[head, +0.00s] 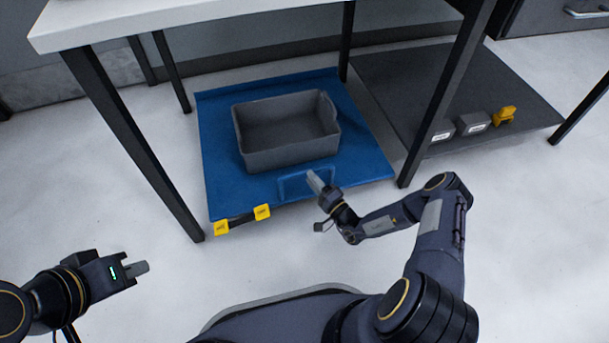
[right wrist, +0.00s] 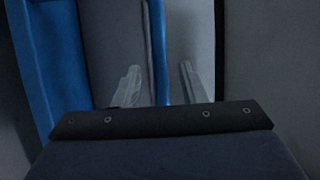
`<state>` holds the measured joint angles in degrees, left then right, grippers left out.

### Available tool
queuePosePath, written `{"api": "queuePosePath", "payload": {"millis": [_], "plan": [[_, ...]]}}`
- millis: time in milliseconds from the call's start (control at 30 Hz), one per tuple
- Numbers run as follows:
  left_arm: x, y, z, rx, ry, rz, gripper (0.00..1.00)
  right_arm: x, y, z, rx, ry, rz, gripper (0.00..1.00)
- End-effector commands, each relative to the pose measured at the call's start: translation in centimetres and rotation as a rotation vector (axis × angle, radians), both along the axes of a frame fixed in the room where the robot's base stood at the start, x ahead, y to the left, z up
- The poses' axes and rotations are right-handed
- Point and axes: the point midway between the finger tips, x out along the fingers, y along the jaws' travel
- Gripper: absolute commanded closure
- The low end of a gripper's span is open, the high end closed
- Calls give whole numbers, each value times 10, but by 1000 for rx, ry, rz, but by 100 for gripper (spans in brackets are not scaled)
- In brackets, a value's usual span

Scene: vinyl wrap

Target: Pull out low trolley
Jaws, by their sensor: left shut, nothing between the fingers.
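The low trolley (head: 225,180) is a flat blue platform on the floor under the white table, carrying a grey bin (head: 290,150). A blue loop handle (head: 292,186) stands at its front edge. My right gripper (head: 316,180) is at the right part of this handle. In the right wrist view its two fingers (right wrist: 160,85) are apart, with a blue bar (right wrist: 157,45) between them and gaps on both sides. My left gripper (head: 137,268) is shut and empty, above the floor at lower left, well away from the trolley.
The white table (head: 130,17) has dark legs either side of the trolley. A yellow-and-black item (head: 242,219) lies at the trolley's front left edge. A dark low shelf (head: 415,90) at right holds grey boxes (head: 473,123) and a yellow item (head: 504,116). The floor in front is clear.

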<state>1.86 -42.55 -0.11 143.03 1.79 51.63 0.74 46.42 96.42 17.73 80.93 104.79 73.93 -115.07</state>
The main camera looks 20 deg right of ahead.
Motion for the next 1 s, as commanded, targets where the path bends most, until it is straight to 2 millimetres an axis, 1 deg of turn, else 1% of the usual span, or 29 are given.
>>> {"api": "queuePosePath", "payload": {"millis": [33,233,400,600,900,1000], "plan": [[0,0,-7,0,0,0,100,8,4,-1,-1,-2,3,62],[0,0,-15,0,0,0,100,30,14,4,0,-1,3,62],[0,0,-16,0,0,0,100,36,17,7,0,1,2,62],[0,0,-16,0,0,0,100,36,17,7,0,1,2,62],[0,0,-16,0,0,0,100,36,17,7,0,1,2,100],[0,0,-16,0,0,0,100,36,17,7,0,1,3,100]]}}
